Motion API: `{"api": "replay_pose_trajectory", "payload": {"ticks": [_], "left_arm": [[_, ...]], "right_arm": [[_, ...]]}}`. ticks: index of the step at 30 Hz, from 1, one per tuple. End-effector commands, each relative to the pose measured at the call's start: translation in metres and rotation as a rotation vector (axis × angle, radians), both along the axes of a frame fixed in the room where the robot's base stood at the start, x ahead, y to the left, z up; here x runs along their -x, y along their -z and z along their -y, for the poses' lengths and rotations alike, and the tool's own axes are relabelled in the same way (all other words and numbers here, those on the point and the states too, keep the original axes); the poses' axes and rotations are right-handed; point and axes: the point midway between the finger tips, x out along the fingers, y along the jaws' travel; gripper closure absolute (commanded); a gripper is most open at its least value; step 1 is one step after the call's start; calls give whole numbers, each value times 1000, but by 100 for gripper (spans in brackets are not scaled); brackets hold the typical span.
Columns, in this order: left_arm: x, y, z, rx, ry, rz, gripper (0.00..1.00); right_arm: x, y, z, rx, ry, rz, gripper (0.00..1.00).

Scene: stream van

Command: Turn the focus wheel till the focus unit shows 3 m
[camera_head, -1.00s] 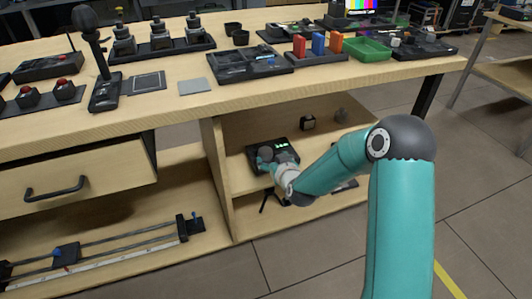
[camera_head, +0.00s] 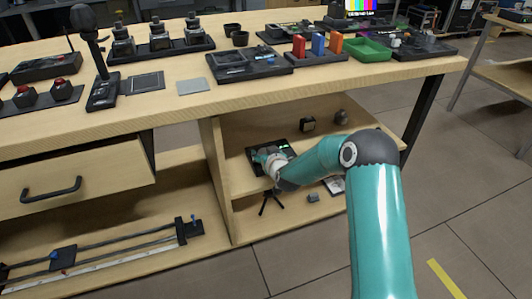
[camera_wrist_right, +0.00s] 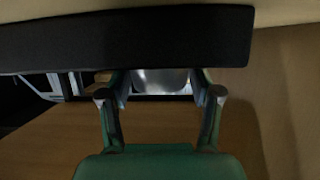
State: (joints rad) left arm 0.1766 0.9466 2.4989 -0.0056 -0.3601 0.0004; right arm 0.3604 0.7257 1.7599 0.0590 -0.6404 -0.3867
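The focus unit (camera_head: 291,153) is a dark box on the upper shelf under the table, with small green lit marks on its display; I cannot read the value. My right gripper (camera_head: 262,158) is at the unit and covers part of it. In the right wrist view, the two fingers of the right gripper (camera_wrist_right: 160,88) stand apart, one on each side of a silvery rounded piece (camera_wrist_right: 160,80), likely the focus wheel. Whether they press on it I cannot tell. A dark bar (camera_wrist_right: 125,40) crosses above and hides part of the scene. My left gripper is not in view.
A small black cube-like item (camera_head: 307,125) and a round grey item (camera_head: 341,117) stand farther right on the same shelf. A small tripod (camera_head: 268,201) and a little grey block (camera_head: 313,198) are on the shelf below. The tabletop (camera_head: 150,113) and a vertical panel (camera_head: 213,160) bound the space.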

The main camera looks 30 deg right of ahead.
Motion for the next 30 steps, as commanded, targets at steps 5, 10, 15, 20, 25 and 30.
{"api": "replay_pose_trajectory", "payload": {"ticks": [5, 10, 15, 20, 25, 30], "left_arm": [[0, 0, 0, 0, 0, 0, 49], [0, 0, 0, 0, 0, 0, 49], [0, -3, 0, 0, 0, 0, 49], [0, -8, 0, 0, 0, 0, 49], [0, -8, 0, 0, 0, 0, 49], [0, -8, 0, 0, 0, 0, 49]], "right_arm": [[0, 0, 0, 0, 0, 0, 72], [0, 0, -1, 0, 4, 0, 84], [-1, -1, -2, -2, 59, 2, 84], [-1, -2, -1, -2, 129, 2, 84], [0, -1, 0, 0, 148, 0, 84], [0, -1, 0, 1, 147, 1, 84]]}}
